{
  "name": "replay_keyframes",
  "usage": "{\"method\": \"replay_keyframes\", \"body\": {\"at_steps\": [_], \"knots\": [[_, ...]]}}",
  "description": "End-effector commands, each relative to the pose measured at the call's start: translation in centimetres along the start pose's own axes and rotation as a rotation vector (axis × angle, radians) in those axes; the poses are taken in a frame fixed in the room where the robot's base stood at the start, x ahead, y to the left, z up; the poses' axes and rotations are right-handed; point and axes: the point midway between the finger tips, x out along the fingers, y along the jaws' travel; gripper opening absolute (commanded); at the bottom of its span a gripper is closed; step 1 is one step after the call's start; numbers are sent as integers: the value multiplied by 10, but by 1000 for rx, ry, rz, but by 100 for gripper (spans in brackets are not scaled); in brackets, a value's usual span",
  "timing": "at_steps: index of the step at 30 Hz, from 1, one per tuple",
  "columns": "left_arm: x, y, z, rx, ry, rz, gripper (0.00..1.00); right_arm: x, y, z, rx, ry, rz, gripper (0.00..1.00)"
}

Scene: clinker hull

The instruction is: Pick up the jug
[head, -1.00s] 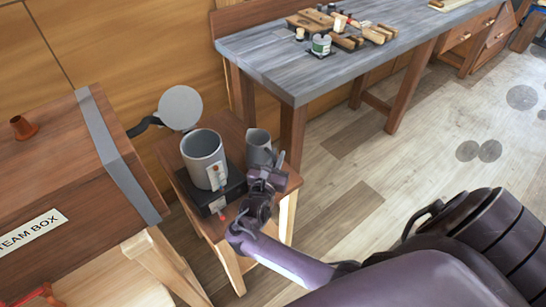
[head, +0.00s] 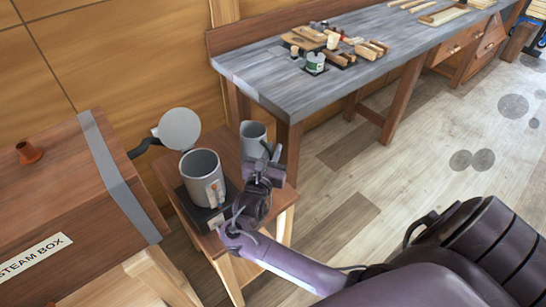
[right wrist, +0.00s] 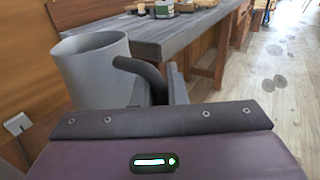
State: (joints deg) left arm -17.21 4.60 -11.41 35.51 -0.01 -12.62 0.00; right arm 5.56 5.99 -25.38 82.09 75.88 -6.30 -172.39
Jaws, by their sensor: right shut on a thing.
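The jug (head: 253,132) is a small grey vessel, seen over the back right part of a small wooden stand (head: 229,142). My right gripper (head: 267,158) is at its near right side and shut on its handle. In the right wrist view the jug (right wrist: 96,70) is upright with an open top, and its dark curved handle (right wrist: 137,66) runs between the fingers. The jug appears held above the stand; its base is partly hidden behind my gripper. My left gripper is not in view.
A larger grey pot (head: 201,180) stands on a black base (head: 190,207) close left of my gripper. A steam box (head: 50,205) is at left. A long workbench (head: 340,80) with tools is behind. Floor at right is clear.

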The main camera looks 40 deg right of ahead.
Motion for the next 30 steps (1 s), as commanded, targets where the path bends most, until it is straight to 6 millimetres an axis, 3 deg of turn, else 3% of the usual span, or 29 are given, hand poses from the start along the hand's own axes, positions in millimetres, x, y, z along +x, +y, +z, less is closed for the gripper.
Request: {"method": "replay_keyframes", "body": {"at_steps": [1, 12, 21, 30], "knots": [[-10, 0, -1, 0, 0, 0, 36, 1, 1, 16, 5, -7, 0, 0], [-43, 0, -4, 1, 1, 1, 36, 1, 1, 61, 4, -6, 1, 0], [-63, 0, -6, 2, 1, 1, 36, 0, 1, 84, 4, -4, 0, 0], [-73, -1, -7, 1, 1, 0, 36, 0, 1, 96, 4, -4, -1, 0]]}}
